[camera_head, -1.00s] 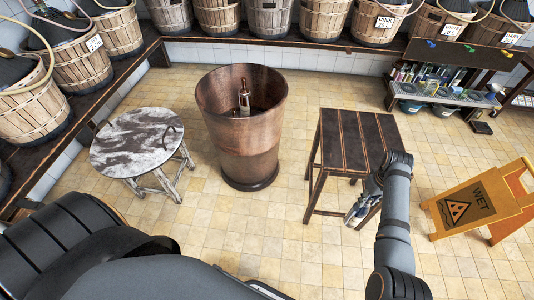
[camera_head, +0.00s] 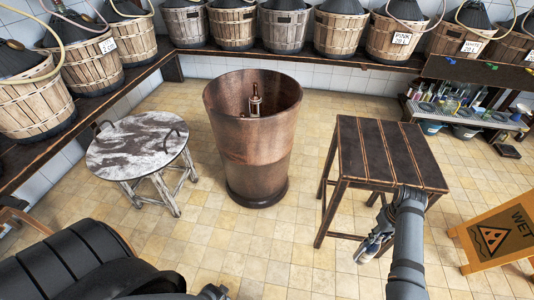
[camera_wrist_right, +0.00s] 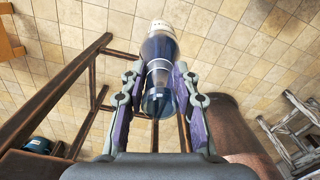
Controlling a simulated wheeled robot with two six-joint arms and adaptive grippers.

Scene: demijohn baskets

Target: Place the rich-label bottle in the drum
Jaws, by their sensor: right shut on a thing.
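The drum (camera_head: 258,165) is a tall brown open-topped tub standing on the tiled floor; its side also shows in the right wrist view (camera_wrist_right: 228,120). My right gripper (camera_head: 372,246) is low in front of the dark slatted table, right of the drum and apart from it. In the right wrist view my right gripper (camera_wrist_right: 158,88) is shut around a dark bluish bottle (camera_wrist_right: 160,50) with a pale, whitish end pointing away from me. I cannot read its label. A dark piece at the bottom edge of the head view may be my left gripper (camera_head: 212,292); its jaws are unclear.
A small upright brownish fitting (camera_head: 255,105) shows inside the drum. A round marbled table (camera_head: 140,145) stands left of the drum, the slatted table (camera_head: 385,150) right. A yellow wet-floor sign (camera_head: 495,238) is at far right. Baskets (camera_head: 232,24) line the back shelf. Floor before the drum is clear.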

